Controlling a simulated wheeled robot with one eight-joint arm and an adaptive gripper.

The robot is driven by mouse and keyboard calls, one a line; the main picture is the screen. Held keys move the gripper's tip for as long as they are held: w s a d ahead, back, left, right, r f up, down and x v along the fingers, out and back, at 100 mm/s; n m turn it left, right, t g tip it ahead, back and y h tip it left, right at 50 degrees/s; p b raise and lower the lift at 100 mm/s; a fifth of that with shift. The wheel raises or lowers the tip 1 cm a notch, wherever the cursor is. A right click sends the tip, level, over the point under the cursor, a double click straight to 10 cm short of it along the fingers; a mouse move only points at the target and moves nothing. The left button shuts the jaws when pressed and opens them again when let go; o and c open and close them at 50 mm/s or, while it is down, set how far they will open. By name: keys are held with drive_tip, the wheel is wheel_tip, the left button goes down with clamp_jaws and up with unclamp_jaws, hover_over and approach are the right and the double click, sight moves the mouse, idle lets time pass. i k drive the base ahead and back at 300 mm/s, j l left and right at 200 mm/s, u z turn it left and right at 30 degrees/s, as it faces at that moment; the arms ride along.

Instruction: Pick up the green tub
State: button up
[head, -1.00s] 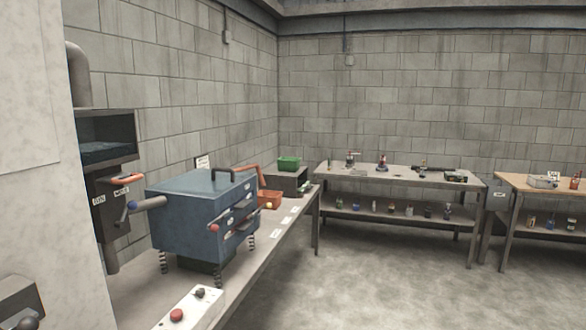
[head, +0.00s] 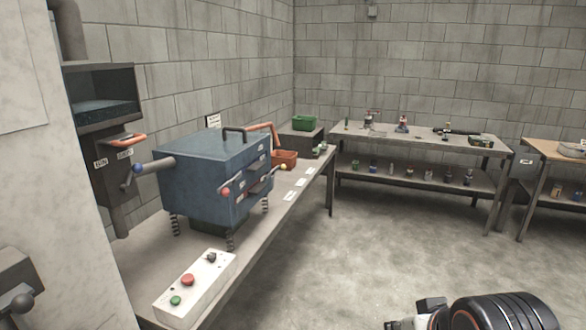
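The green tub (head: 304,123) is a small open container in the head view. It stands on top of a dark grey box (head: 301,142) at the far end of the left workbench, near the wall corner. Part of my arm shows at the bottom right, a black ribbed section beside a white and grey part. It is far from the tub, over the floor. My gripper's fingers cannot be made out there.
The left workbench (head: 262,235) carries a blue machine (head: 212,170) on springs, an orange-red bin (head: 285,160) and a white control box (head: 195,284) with buttons. A back table (head: 420,140) holds several small items. The floor (head: 380,250) between is clear.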

sight(302, 123)
drive_tip(key=i+z, duration=0.1)
drive_tip(key=i, duration=2.05)
